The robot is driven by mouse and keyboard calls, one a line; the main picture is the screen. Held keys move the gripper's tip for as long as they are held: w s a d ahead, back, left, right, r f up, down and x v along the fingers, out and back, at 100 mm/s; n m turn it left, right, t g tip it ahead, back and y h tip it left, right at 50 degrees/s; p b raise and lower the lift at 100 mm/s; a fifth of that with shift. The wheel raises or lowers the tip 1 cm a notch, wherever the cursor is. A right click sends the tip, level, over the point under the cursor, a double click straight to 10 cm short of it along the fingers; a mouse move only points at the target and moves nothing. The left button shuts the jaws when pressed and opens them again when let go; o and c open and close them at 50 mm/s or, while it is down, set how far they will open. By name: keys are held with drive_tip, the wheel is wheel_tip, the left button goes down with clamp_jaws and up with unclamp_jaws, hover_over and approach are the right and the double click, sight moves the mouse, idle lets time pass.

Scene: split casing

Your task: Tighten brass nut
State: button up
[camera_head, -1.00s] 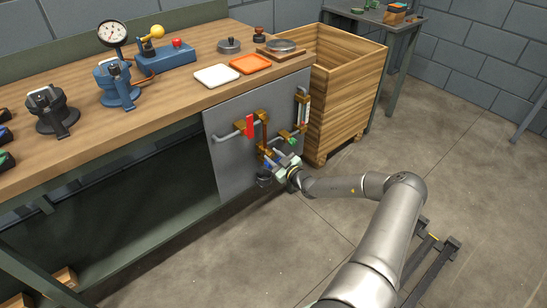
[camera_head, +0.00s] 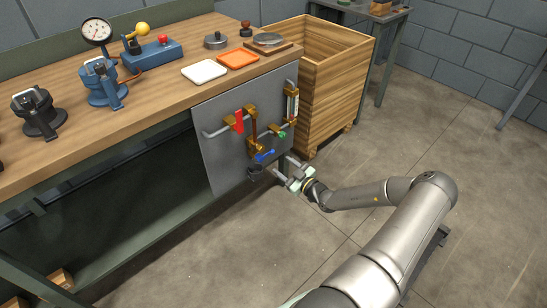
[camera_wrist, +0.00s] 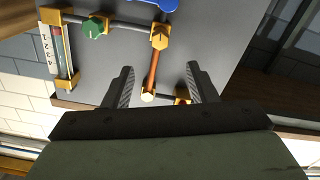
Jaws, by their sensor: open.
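A grey panel (camera_head: 215,165) on the bench front carries brass fittings and pipes. A brass nut-like fitting (camera_head: 255,147) sits at the lower end of a short copper pipe (camera_head: 253,128); it also shows in the wrist view (camera_wrist: 160,36). I cannot tell for certain which fitting is the brass nut. My gripper (camera_head: 284,171) is open and empty, apart from the panel at its lower right. In the wrist view, the copper pipe lies between the fingers (camera_wrist: 160,70) in the picture, with the fitting beyond the fingertips. Another brass part (camera_wrist: 183,100) is partly hidden.
The panel also bears a red lever (camera_head: 239,121), a blue handle (camera_head: 265,156), a green knob (camera_head: 282,134) and a gauge tube (camera_head: 292,104). A dark cup-like part (camera_head: 255,173) is low on the panel. A wooden crate (camera_head: 335,95) stands right. Floor before the panel is clear.

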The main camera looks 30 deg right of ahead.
drive_tip(key=v, duration=0.5)
drive_tip(key=shift+s, duration=0.3)
